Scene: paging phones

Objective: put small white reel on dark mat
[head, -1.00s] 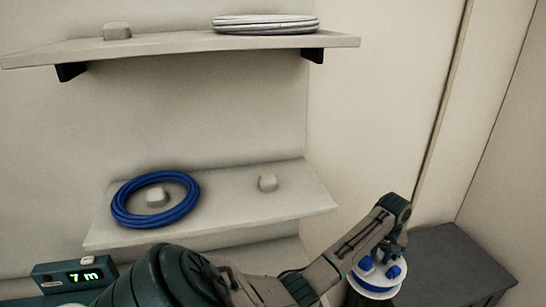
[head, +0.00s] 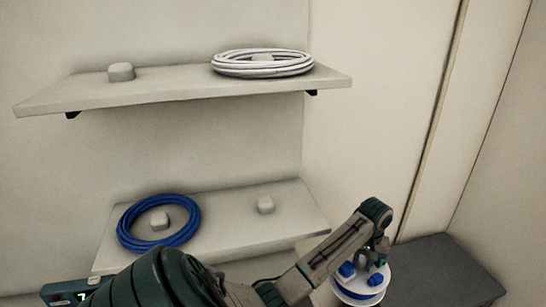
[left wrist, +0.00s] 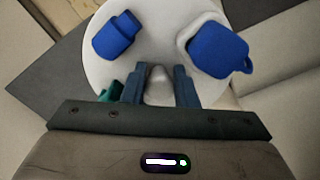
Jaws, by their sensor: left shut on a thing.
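The small white reel (head: 350,297) has white discs and blue parts, and shows at the lower right of the head view. My left gripper (head: 362,266) is shut on it from above. In the left wrist view my left fingers (left wrist: 160,88) close on a pale knob in the middle of the reel's white disc (left wrist: 146,42). Two blue pieces stand on that disc. The dark mat (head: 445,272) lies to the right of the reel in the head view. I cannot tell whether the reel touches anything below. My right gripper is out of view.
A white coil (head: 262,63) rests on the upper shelf (head: 170,93), with a pale block (head: 121,72) to its left. A blue coil (head: 130,229) lies around a peg on the lower shelf (head: 235,228). A dark box with a display (head: 66,290) is at lower left.

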